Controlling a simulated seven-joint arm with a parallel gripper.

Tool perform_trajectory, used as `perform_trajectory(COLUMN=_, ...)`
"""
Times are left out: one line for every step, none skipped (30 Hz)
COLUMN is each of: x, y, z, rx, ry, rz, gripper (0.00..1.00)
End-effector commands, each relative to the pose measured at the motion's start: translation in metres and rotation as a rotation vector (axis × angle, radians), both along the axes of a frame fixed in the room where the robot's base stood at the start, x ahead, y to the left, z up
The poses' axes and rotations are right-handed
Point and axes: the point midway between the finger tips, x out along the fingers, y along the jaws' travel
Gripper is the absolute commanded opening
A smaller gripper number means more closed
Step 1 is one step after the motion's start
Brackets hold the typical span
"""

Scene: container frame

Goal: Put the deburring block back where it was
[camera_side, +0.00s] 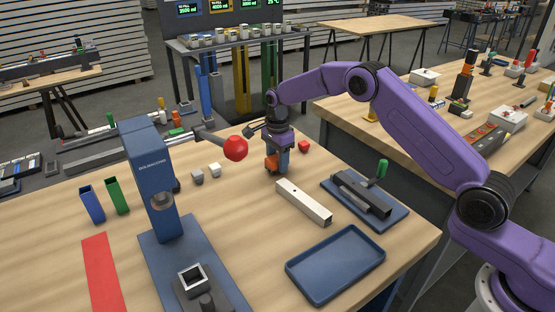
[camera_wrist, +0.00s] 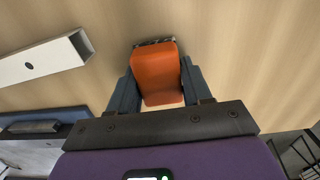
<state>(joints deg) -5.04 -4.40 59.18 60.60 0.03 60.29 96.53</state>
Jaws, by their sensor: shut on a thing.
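The deburring block is an orange block (camera_side: 271,163) with a dark rough strip at one end, which shows in the wrist view (camera_wrist: 158,75). My gripper (camera_side: 277,168) is shut on it, one blue-grey finger on each side, as the wrist view (camera_wrist: 157,88) also shows. The gripper points down close to the wooden table, behind the white square tube. I cannot tell whether the block touches the table. No marked place for the block is visible.
The white square tube (camera_side: 303,201) lies in front, also in the wrist view (camera_wrist: 42,62). A vise on a blue plate (camera_side: 389,221) and an empty blue tray (camera_side: 335,265) are right. A small red block (camera_side: 304,146) is close by.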

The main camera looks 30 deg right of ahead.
Motion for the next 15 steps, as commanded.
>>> perform_trajectory(x=0.0002, y=0.0000, z=0.0000, rx=0.000, ry=-0.001, rz=0.000, gripper=0.11)
perform_trajectory(x=0.0003, y=0.0000, z=0.0001, rx=0.000, ry=-0.001, rz=0.000, gripper=0.11)
perform_trajectory(x=0.0003, y=0.0000, z=0.0003, rx=0.000, ry=-0.001, rz=0.000, gripper=0.11)
perform_trajectory(x=0.0003, y=0.0000, z=0.0003, rx=0.000, ry=-0.002, rz=0.000, gripper=0.11)
perform_trajectory(x=0.0003, y=0.0000, z=0.0004, rx=0.000, ry=-0.002, rz=0.000, gripper=0.11)
perform_trajectory(x=0.0003, y=0.0000, z=0.0004, rx=0.000, ry=-0.002, rz=0.000, gripper=0.11)
perform_trajectory(x=0.0002, y=0.0000, z=0.0001, rx=0.000, ry=-0.001, rz=0.000, gripper=0.11)
perform_trajectory(x=0.0002, y=0.0000, z=-0.0004, rx=0.000, ry=-0.001, rz=0.000, gripper=0.11)
perform_trajectory(x=0.0001, y=0.0000, z=-0.0014, rx=0.000, ry=-0.001, rz=0.000, gripper=0.11)
perform_trajectory(x=0.0001, y=-0.0001, z=-0.0022, rx=0.000, ry=-0.001, rz=0.000, gripper=0.11)
perform_trajectory(x=0.0002, y=-0.0001, z=-0.0030, rx=0.000, ry=-0.001, rz=0.000, gripper=0.11)
perform_trajectory(x=0.0002, y=-0.0001, z=-0.0040, rx=0.000, ry=-0.001, rz=0.000, gripper=0.11)
perform_trajectory(x=0.0003, y=-0.0001, z=-0.0047, rx=0.000, ry=-0.001, rz=0.000, gripper=0.11)
perform_trajectory(x=0.0003, y=-0.0001, z=-0.0054, rx=0.000, ry=-0.002, rz=0.000, gripper=0.11)
perform_trajectory(x=0.0003, y=-0.0001, z=-0.0064, rx=0.000, ry=-0.002, rz=0.000, gripper=0.11)
